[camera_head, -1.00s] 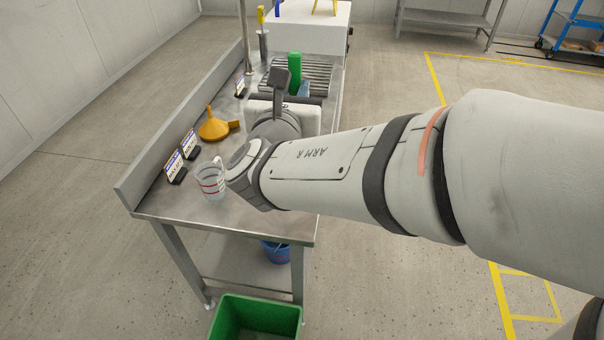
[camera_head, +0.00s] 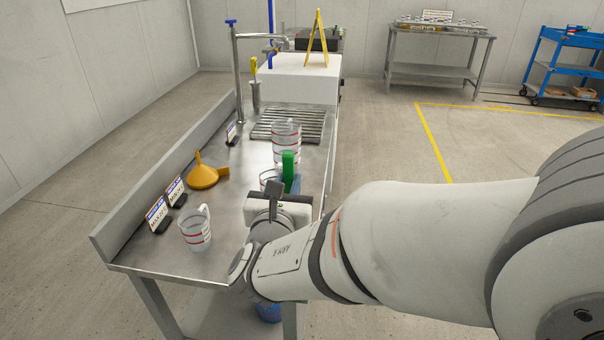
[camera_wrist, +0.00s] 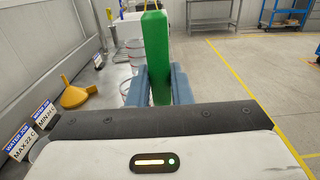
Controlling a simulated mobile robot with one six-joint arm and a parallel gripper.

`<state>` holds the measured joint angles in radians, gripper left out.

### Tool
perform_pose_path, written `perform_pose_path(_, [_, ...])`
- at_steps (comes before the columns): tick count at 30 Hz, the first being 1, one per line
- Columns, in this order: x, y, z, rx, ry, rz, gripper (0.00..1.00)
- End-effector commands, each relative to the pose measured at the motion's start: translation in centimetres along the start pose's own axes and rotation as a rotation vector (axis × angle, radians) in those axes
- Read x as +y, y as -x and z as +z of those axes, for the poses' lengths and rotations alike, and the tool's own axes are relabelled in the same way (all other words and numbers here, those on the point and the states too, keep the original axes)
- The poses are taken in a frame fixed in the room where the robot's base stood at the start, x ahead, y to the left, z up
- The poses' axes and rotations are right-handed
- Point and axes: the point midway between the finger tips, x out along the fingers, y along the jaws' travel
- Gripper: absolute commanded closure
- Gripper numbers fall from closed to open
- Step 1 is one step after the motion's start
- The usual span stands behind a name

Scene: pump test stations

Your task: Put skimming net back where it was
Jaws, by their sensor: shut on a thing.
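The skimming net shows only as its green handle (camera_head: 290,170), upright in my gripper (camera_head: 291,184) above the right part of the steel bench. The wrist view shows the green handle (camera_wrist: 156,50) between the two blue-grey fingers of my gripper (camera_wrist: 158,84), which are shut on it. The net's hoop and mesh are hidden in both views.
On the steel bench (camera_head: 232,200) stand a clear jug (camera_head: 195,230) at the near left, a yellow funnel (camera_head: 203,176), sign cards (camera_head: 157,215), and a tall clear jug (camera_head: 286,135) just beyond my gripper. A slatted rack (camera_head: 285,122) lies farther back. A blue bucket (camera_head: 269,312) is below.

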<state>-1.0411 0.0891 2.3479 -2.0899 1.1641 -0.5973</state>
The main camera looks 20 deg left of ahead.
Motion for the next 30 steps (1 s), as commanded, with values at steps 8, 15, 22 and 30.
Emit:
perform_pose_path(8, [-0.06, -0.05, -0.74, -0.003, -0.001, -0.001, 1.0])
perform_pose_path(15, [-0.09, -0.06, -1.06, -0.001, -0.001, -0.002, 0.74])
perform_pose_path(22, [-0.11, -0.08, -1.05, -0.001, -0.001, -0.002, 0.59])
perform_pose_path(30, [-0.15, -0.09, -0.59, -0.001, -0.001, -0.003, 0.59])
